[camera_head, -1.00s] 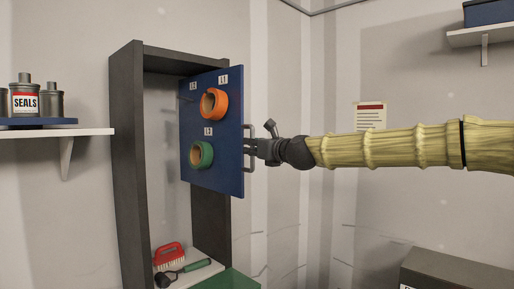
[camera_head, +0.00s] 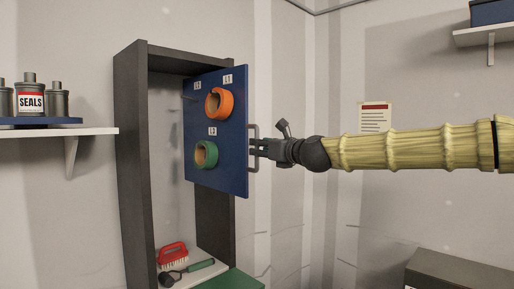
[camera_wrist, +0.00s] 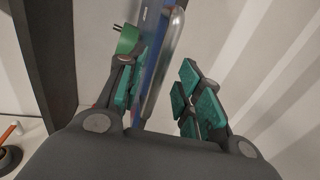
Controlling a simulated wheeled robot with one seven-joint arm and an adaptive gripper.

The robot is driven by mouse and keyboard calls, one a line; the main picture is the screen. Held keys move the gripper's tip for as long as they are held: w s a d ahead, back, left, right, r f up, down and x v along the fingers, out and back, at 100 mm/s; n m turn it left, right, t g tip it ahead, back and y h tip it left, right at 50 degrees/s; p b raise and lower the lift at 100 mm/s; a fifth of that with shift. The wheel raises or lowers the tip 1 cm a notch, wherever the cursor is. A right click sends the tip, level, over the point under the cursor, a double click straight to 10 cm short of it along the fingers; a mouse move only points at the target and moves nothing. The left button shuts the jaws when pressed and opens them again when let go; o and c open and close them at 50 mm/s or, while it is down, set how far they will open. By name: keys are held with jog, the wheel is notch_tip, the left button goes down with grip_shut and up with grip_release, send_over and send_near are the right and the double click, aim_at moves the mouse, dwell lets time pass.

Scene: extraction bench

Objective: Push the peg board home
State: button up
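The blue peg board (camera_head: 225,168) stands swung out of a dark upright cabinet (camera_head: 130,150). It carries an orange ring (camera_head: 213,103) and a green ring (camera_head: 200,155) on its face. A metal bar handle (camera_head: 252,180) is on its right edge. My gripper (camera_head: 257,148) is at this handle, coming from the right. In the wrist view, the handle (camera_wrist: 166,60) and board edge (camera_wrist: 148,50) lie between my two teal-padded fingers (camera_wrist: 160,95). A gap shows between the handle and the right finger; contact on the left side is unclear.
A red brush (camera_head: 172,253) and a dark-headed tool (camera_head: 175,277) lie in the cabinet's bottom. A shelf (camera_head: 95,132) with seal cans (camera_head: 30,98) is at left. A dark box (camera_head: 460,272) stands low at right. A notice (camera_head: 375,116) hangs on the wall behind my arm.

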jog(key=v, duration=0.8)
jog(key=shift+s+d, duration=0.2)
jog(key=shift+d, duration=0.05)
